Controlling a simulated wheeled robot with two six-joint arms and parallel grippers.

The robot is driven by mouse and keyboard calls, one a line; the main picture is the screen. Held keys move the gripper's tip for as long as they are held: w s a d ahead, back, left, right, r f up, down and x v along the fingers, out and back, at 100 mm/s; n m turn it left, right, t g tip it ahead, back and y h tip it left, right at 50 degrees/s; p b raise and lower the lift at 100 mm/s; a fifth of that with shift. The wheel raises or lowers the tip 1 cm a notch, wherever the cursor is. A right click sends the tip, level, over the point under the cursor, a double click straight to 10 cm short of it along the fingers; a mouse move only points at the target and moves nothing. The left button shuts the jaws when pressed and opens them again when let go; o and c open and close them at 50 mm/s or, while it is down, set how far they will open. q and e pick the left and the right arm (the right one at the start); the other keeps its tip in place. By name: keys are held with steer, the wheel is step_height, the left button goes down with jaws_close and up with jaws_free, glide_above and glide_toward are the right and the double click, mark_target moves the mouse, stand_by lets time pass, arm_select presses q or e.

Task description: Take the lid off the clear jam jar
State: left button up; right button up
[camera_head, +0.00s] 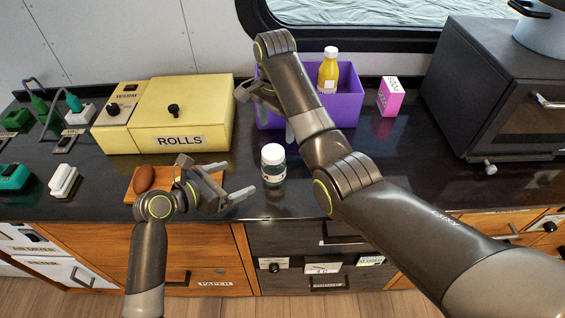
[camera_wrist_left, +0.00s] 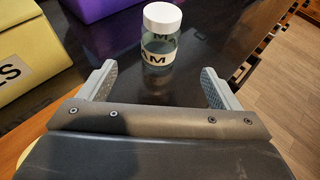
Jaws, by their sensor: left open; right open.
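The clear jam jar (camera_head: 273,174) stands upright on the dark counter, with its white lid (camera_head: 272,152) on top. In the left wrist view the jar (camera_wrist_left: 160,57) is beyond my fingertips, slightly left of centre, with its lid (camera_wrist_left: 162,15) in place and a white label with dark letters. My left gripper (camera_head: 238,180) is open and empty, low over the counter to the left of the jar and pointing towards it. My right gripper (camera_head: 268,110) is open, above and behind the jar, in front of the purple bin; part of it is hidden by its own arm.
The purple bin (camera_head: 348,103) holds a yellow bottle (camera_head: 328,72). A yellow ROLLS box (camera_head: 182,115) stands behind left. A wooden board (camera_head: 166,184) with a brown roll (camera_head: 144,178) lies by my left gripper. A pink carton (camera_head: 388,96) and dark oven (camera_head: 500,90) stand right.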

mark_target(264, 168)
steer(key=shift+s+a+r, duration=0.2)
steer(key=shift+s+a, duration=0.15)
steer(key=shift+a, duration=0.15)
steer(key=shift+s+a+r, duration=0.15)
steer(key=shift+s+a, duration=0.2)
steer(key=shift+a, duration=0.1)
arm_select(q)
steer(key=x, duration=0.8)
steer(key=shift+w+d+f, duration=0.15)
arm_select(e)
steer(key=shift+w+d+f, duration=0.25)
steer(key=shift+w+d, duration=0.2)
steer(key=shift+d, duration=0.15)
arm_select(q)
steer(key=shift+x, duration=3.2)
arm_select(e)
steer(key=shift+s+a+r, duration=0.1)
steer(key=shift+s+a, duration=0.05)
steer(key=shift+a, duration=0.05)
